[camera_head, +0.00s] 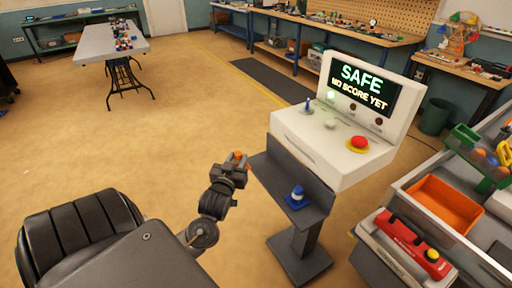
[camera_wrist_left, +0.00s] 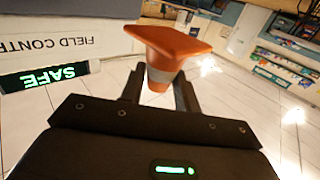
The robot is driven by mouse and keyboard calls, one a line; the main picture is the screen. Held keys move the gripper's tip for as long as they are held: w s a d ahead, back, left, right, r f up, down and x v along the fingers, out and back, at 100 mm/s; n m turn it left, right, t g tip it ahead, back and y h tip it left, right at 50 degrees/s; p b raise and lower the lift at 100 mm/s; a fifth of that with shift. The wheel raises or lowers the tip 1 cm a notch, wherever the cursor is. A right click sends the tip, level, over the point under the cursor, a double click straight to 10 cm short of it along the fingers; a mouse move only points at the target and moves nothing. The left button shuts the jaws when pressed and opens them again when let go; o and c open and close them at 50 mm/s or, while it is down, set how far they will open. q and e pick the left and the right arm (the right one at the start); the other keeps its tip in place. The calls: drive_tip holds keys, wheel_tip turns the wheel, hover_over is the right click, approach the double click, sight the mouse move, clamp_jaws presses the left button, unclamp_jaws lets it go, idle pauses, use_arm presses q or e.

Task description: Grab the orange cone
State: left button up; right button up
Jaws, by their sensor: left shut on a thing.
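The orange cone (camera_wrist_left: 170,50) is between the fingers of my left gripper (camera_wrist_left: 158,90) in the left wrist view, its square base toward the top of the picture and a pale band around its body. My left gripper is shut on it. In the head view, my left gripper (camera_head: 236,167) is just left of the grey shelf of the console, and a small part of the orange cone (camera_head: 238,155) shows at its fingers. My right gripper is not in view.
A blue cone (camera_head: 296,197) stands on the grey shelf (camera_head: 270,171) below the white console (camera_head: 300,142). The console has a red button (camera_head: 359,142) and a lit screen (camera_head: 362,88). An orange tray (camera_head: 445,203) and red case (camera_head: 412,245) are at right. Open floor lies left.

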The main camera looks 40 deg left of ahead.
use_arm(q)
drive_tip(key=s+a, duration=0.2)
drive_tip(key=s, duration=0.5)
drive_tip(key=shift+s+b, duration=0.25)
drive_tip(key=shift+b, duration=0.15)
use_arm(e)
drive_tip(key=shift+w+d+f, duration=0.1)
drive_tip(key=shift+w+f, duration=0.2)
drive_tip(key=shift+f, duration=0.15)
